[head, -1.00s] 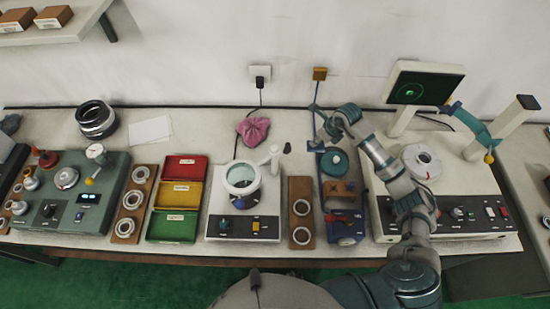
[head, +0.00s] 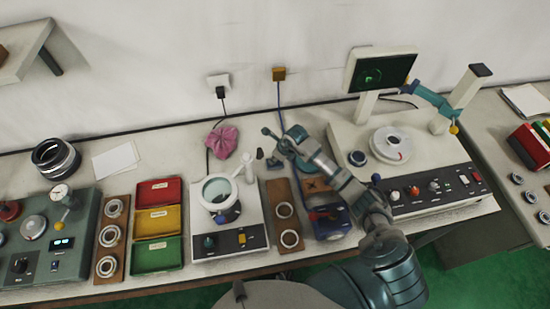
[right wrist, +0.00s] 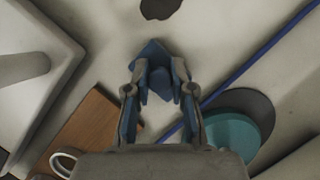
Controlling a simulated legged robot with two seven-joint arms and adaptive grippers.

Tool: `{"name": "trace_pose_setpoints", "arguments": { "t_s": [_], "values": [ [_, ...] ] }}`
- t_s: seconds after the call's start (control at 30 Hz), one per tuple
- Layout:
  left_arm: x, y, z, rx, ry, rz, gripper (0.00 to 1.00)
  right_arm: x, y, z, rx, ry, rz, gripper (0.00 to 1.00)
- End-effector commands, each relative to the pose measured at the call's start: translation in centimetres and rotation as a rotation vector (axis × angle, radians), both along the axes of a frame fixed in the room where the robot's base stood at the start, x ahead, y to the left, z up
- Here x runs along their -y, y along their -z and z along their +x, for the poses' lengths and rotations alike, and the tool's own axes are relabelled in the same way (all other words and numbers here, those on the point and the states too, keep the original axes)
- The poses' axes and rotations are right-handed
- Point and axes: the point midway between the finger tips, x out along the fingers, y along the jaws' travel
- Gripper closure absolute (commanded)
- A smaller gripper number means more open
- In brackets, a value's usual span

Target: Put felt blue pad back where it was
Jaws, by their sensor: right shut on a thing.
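In the right wrist view, a small flat blue piece (right wrist: 150,53), which looks like the felt pad, sits at the fingertips of my right gripper (right wrist: 160,82). The fingers are shut on it and cover its lower part. It appears to be above the pale bench top. In the head view my right gripper (head: 268,146) is behind the wooden ring board (head: 272,190), right of the white magnifier station (head: 225,238). The pad cannot be made out there. My left gripper is not in view.
A teal round part (right wrist: 232,135) and a blue cord (right wrist: 268,52) lie right of the gripper. A pink cloth (head: 221,142) is to its left. The large white machine (head: 405,160) stands right. Red, yellow and green trays (head: 157,222) are at left.

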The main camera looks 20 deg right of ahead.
Motion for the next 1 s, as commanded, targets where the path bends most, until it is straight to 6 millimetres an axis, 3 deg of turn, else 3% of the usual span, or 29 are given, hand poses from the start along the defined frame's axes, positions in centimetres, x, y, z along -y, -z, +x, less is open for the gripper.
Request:
{"name": "trace_pose_setpoints", "arguments": {
  "t_s": [0.1,0.13,0.23,0.63,1.0],
  "values": [
    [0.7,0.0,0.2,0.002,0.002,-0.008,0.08,-0.2,0.0,0.0,-0.002,-0.001,-0.004,1.0],
    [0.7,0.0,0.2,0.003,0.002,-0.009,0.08,-0.2,0.1,0.0,-0.003,-0.001,-0.005,0.75],
    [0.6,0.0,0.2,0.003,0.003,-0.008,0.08,-0.2,0.0,0.0,-0.003,-0.001,-0.005,0.52],
    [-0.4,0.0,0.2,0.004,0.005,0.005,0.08,0.3,-0.6,-0.3,-0.001,-0.001,-0.002,0.52],
    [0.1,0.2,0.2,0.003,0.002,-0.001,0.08,1.8,-7.8,-2.7,0.002,-0.001,-0.005,0.52]
  ]
}}
